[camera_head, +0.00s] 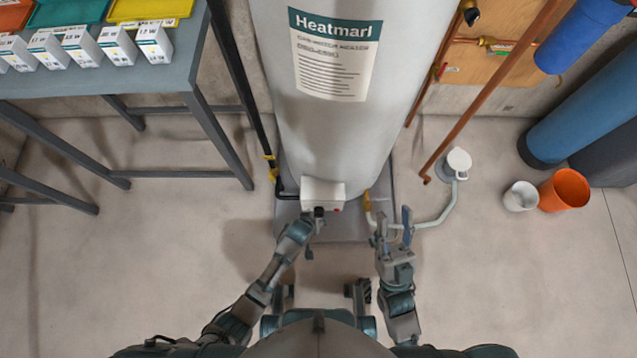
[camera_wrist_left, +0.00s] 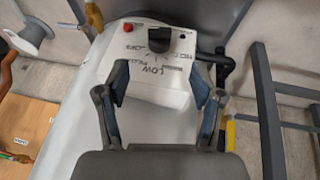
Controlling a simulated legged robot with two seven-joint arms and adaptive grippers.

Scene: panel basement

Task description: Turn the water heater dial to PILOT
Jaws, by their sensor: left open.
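The water heater (camera_head: 340,120) is a tall pale tank with a white control box (camera_head: 322,192) low on its front. A black dial (camera_wrist_left: 159,40) sits on the box in the left wrist view; it also shows at the box's front in the head view (camera_head: 319,211). Printed words ring the dial; LOW is legible, the others are small, and I cannot tell the dial's setting. My left gripper (camera_wrist_left: 160,82) is open, its fingers spread on either side below the dial, with nothing between them. My right gripper (camera_head: 392,226) is open and empty, right of the box.
A red button (camera_wrist_left: 127,27) sits beside the dial. A grey table (camera_head: 190,60) with small boxes stands at left. A pale pipe (camera_head: 440,212) curves near my right gripper. An orange bucket (camera_head: 565,189) and a white one (camera_head: 520,196) stand at right. Open floor lies left.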

